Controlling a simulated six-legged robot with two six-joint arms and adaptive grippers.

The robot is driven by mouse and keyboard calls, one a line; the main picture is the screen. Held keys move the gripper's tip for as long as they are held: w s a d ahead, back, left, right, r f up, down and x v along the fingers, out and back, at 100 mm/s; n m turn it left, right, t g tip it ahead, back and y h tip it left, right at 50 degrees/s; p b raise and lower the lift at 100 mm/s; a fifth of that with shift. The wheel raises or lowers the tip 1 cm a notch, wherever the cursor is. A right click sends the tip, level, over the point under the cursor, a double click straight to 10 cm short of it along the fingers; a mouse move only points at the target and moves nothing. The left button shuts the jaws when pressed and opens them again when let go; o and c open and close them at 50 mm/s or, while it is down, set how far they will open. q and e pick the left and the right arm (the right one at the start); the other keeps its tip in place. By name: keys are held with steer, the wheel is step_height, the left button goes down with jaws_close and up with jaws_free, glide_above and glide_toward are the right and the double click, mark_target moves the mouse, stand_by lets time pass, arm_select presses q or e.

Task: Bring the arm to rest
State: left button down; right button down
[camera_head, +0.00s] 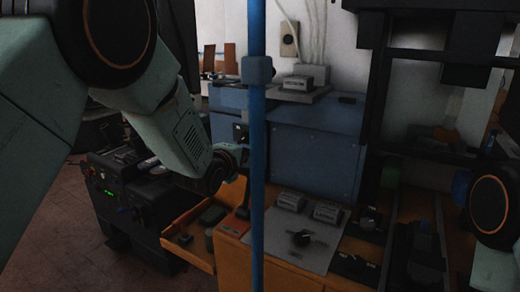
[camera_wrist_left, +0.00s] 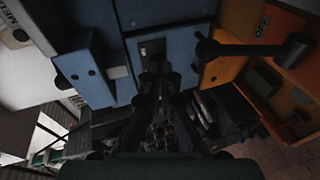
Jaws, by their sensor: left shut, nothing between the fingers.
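My left arm comes in from the left in the head view, over the front of the machine. Its gripper (camera_head: 238,160) is dark and small there, partly hidden by the blue upright post, close to the blue cabinet (camera_head: 312,160). In the left wrist view the gripper (camera_wrist_left: 156,68) is shut and empty, with its fingertips in front of the blue cabinet face and just below a small switch plate (camera_wrist_left: 152,48). Whether it touches the cabinet I cannot tell. My right arm shows only in part at the right edge of the head view, and its gripper is out of sight.
A blue post (camera_head: 257,110) stands upright in front. A black lever (camera_wrist_left: 255,49) sticks out from an orange panel marked OFF, right of the gripper. An orange tray (camera_head: 190,257) juts out below. A dark unit with a green display (camera_head: 112,196) stands at left.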

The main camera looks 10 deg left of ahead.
arm_select(q)
steer(key=s+a+f+m+g+y+b, duration=0.1)
steer(key=s+a+f+m+g, duration=0.25)
steer(key=s+f+m, duration=0.6)
steer(key=s+a+f+m+g+y, duration=0.15)
steer(key=s+f+m+g, duration=0.25)
steer(key=s+f, duration=1.05)
steer(key=s+f+g+b, duration=0.1)
steer(key=s+f+g, duration=0.2)
steer(key=s+f, duration=0.4)
steer(key=s+a+f+m+g+b, duration=0.1)
steer(key=s+f+g, duration=0.3)
steer(key=s, duration=1.6)
step_height(320, 180, down, 3)
steer(key=shift+s+a+r, duration=0.1)
steer(key=shift+s+a, duration=0.15)
steer(key=shift+h, duration=0.25)
